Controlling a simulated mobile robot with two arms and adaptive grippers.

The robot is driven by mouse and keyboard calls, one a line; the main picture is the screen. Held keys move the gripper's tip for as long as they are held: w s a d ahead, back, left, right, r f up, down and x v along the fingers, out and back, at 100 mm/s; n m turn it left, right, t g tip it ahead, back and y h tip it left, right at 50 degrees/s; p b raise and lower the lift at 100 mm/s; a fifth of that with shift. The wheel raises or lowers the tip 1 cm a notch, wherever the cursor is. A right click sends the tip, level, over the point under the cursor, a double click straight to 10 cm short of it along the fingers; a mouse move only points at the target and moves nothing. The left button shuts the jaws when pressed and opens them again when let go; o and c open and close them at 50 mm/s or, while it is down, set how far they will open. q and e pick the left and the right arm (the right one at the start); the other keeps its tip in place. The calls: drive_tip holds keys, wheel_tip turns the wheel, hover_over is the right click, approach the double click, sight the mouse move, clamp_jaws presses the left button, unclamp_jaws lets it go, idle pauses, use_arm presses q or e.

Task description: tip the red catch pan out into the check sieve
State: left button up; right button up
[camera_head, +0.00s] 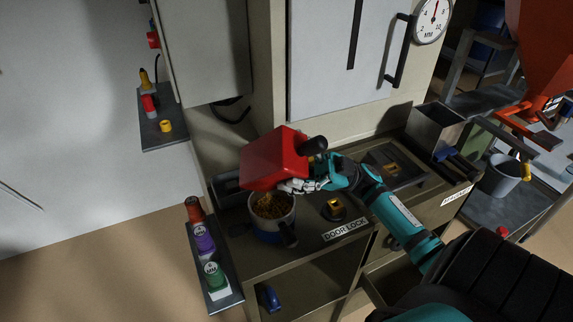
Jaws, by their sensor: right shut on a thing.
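The red catch pan (272,160) is held tilted above the counter, its lower edge over a round blue-and-white vessel (269,231) that looks like the check sieve. Brown grains lie in the vessel, and some appear to be falling from the pan's edge. My right gripper (301,184), on the teal arm coming from the lower right, is shut on the pan at its right side, near a black knob. The pan hides the far part of the vessel's rim and its own inside. My left gripper is not in view.
A black-and-yellow knob (334,210) stands on the counter right of the vessel, by the DOOR LOCK label. A narrow rack (222,296) with several small labelled bottles is at the left. A grey open-topped box (435,128) and a bucket (502,178) stand at the right.

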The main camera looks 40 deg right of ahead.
sight(271, 155)
drive_tip(key=shift+s+d+f+y+b, duration=0.1)
drive_tip(key=shift+d+f+y+b, duration=0.15)
drive_tip(key=shift+d+y+b, duration=0.2)
idle(0.6)
drive_tip(key=a+r+h+p, duration=0.1)
drive_tip(key=p, duration=0.1)
drive_tip(key=a+r+h+p, duration=0.1)
drive_tip(key=h+p, duration=0.1)
drive_tip(key=w+a+g+h+p, duration=0.1)
drive_tip(key=p, duration=0.1)
drive_tip(key=shift+a+r+h+p, duration=0.25)
drive_tip(key=shift+a+r+p, duration=0.1)
drive_tip(key=shift+a+r, duration=0.05)
drive_tip(key=w+a+g+h+p, duration=0.2)
drive_tip(key=a+h+p, duration=0.4)
drive_tip(key=h+p, duration=0.3)
drive_tip(key=w+a+f+g+h+p, duration=0.1)
drive_tip(key=a+g+h+p, duration=0.3)
drive_tip(key=h+p, duration=0.6)
drive_tip(key=a+p, duration=0.2)
drive_tip(key=p, duration=0.1)
drive_tip(key=shift+w+a+f+n+h, duration=0.25)
drive_tip(key=shift+w+f+n+h, duration=0.05)
drive_tip(key=shift+w, duration=0.05)
